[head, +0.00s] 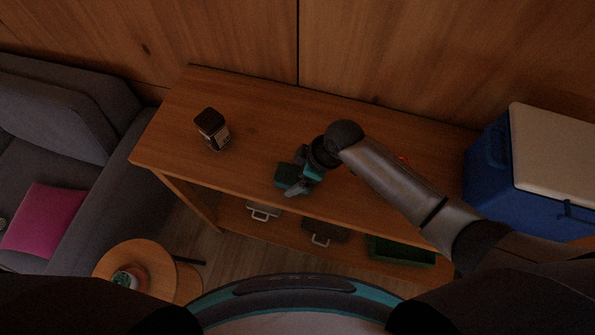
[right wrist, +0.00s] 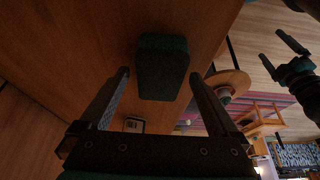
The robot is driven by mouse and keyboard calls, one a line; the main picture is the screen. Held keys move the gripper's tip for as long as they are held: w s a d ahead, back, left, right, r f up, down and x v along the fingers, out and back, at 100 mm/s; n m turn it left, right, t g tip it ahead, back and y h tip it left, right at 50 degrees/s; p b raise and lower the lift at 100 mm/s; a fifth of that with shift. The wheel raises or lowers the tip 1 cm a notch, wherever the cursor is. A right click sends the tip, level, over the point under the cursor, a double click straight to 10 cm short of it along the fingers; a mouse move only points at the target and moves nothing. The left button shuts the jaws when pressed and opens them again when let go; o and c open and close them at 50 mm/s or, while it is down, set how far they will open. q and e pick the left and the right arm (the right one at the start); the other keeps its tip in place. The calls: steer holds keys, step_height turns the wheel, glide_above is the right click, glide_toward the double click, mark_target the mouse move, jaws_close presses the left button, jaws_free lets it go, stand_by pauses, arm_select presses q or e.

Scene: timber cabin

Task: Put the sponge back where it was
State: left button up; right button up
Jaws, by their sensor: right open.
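The sponge is a dark green block (head: 287,175) near the front edge of the wooden table top (head: 250,150). In the right wrist view the sponge (right wrist: 162,68) lies against the wood, just beyond and between the fingertips. My right gripper (head: 299,172) is open at the sponge, one finger on either side. A gap shows between the sponge and each finger in the right wrist view. My left gripper (right wrist: 271,45) shows only at the right of the right wrist view, with its fingers apart and nothing between them.
A blue cooler (head: 530,165) with a pale lid stands at the right. A lower shelf holds handled items and a green tray (head: 400,250). A round side table (head: 140,262) and grey sofa (head: 60,110) are at left.

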steer(key=shift+d+r, duration=0.1)
steer(key=shift+r, duration=0.4)
steer(key=p+v, duration=0.2)
steer(key=v, duration=0.9)
